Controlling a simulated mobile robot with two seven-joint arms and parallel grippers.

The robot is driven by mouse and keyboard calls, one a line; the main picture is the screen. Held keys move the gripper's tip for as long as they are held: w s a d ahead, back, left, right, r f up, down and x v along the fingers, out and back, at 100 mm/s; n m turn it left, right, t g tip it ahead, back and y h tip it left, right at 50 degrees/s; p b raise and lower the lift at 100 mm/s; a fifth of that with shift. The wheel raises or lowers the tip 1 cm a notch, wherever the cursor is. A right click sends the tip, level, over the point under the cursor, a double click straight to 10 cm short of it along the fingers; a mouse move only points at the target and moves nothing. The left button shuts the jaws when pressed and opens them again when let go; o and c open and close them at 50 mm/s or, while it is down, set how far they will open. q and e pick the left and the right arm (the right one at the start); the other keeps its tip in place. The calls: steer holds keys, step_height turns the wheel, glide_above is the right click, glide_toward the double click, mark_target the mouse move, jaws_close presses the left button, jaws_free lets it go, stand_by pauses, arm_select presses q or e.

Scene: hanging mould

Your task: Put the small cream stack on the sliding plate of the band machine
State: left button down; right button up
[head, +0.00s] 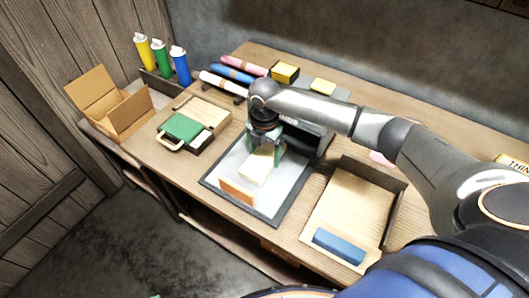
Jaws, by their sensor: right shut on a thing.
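My right gripper (265,147) reaches in from the right, pointing down, and is shut on the small cream stack (259,165). The stack is over a pale surface with a dark rim (243,211); whether it touches that surface I cannot tell. A block with an orange face (237,191) lies just in front of the stack. A dark housing with lettering (310,137) stands behind the gripper, partly hidden by my arm. I cannot tell for sure which part is the band machine's sliding plate. My left gripper is not in view.
A green case (184,127) and an open cardboard box (121,110) are at left. Several coloured rolls (233,73) and yellow blocks (285,72) lie at the back. A wooden tray (350,207) with a blue block (338,246) is at right.

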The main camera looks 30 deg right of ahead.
mark_target(264, 156)
steer(key=shift+f, duration=0.1)
steer(key=o, duration=1.2)
step_height(264, 156, up, 12)
